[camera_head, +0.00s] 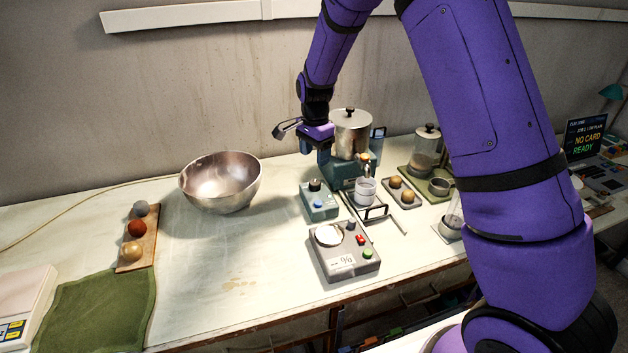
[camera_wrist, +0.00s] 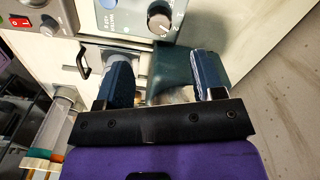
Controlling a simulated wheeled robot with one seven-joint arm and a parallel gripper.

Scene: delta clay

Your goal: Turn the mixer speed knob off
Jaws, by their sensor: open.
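A small teal control box (camera_head: 319,203) stands on the bench in front of the mixer, with a dark knob (camera_head: 315,185) on top and a blue button below it. In the wrist view the knob (camera_wrist: 159,19) sits on the box's pale panel, at top centre, with a light pointer mark on it. The mixer (camera_head: 351,133), a metal pot on a teal base, is behind and to the right. My gripper (camera_head: 315,148) is open and empty above and behind the box. In the wrist view my gripper (camera_wrist: 164,77) has its two blue fingers apart, with the knob beyond their tips.
A grey box (camera_head: 343,262) with a red switch, green button and another knob stands in front. A metal bowl (camera_head: 222,182) is left of the control box. A white cup (camera_head: 365,190) and black-handled item (camera_head: 376,213) stand close right.

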